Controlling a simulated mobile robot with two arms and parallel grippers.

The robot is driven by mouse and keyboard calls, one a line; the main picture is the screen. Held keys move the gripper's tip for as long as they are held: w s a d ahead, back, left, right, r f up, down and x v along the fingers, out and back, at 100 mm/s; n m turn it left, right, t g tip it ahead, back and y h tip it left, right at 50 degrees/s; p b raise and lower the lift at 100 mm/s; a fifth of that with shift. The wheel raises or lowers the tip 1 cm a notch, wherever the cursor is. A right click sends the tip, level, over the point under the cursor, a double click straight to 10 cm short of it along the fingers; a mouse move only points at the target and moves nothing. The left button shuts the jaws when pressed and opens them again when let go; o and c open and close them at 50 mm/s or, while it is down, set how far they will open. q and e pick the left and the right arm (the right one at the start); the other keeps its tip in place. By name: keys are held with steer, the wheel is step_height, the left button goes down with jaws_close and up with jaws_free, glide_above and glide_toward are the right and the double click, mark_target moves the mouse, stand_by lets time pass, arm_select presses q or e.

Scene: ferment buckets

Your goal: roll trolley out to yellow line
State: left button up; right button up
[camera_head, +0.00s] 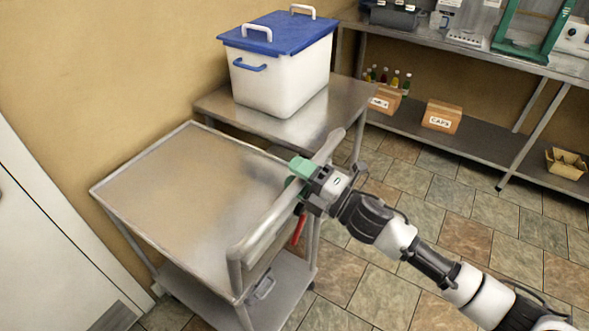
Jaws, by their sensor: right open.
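The trolley (190,185) is a steel cart with a bare flat top, a lower shelf and a thick grey push handle (268,222) along its right side. It stands close to the tan wall. My right gripper (297,176) comes in from the lower right, with its green fingertips at the upper half of the handle. Its jaws are open and overlap the bar in the picture; I cannot tell if they touch it. A red part hangs just below the handle. My left gripper is out of view. No yellow line shows.
A white bucket (285,85) with a blue lid stands on a steel table (330,118) directly behind the trolley. A shelf rack (490,150) with cardboard boxes (441,117) runs along the back right. A white door (45,245) is at left. The tiled floor (450,215) at right is clear.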

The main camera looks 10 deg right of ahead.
steer(key=shift+w+a, duration=0.25)
steer(key=shift+a, duration=0.05)
steer(key=shift+c, duration=0.5)
jaws_close()
steer(key=shift+d, duration=0.1)
